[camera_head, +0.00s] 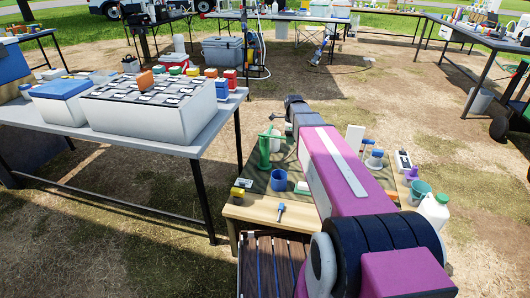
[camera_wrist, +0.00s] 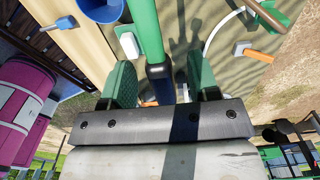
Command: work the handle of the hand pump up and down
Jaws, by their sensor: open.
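The green hand pump (camera_head: 265,153) stands on the low wooden table, left of my arm, with its handle near the top. In the wrist view a green bar of the pump (camera_wrist: 147,28) runs down to a dark blue section (camera_wrist: 160,82) between my fingers. I cannot tell for sure whether this section is the handle's grip. My gripper (camera_wrist: 158,80) is open, with one green-padded finger on each side of the dark section and gaps visible beside it. In the head view my arm largely hides the gripper.
A blue cup (camera_head: 279,180) stands in front of the pump on the low table (camera_head: 262,208). A teal bucket (camera_head: 418,190) and a white jug (camera_head: 434,209) are right of my arm. A grey table (camera_head: 208,135) with a large sample box (camera_head: 160,115) stands left.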

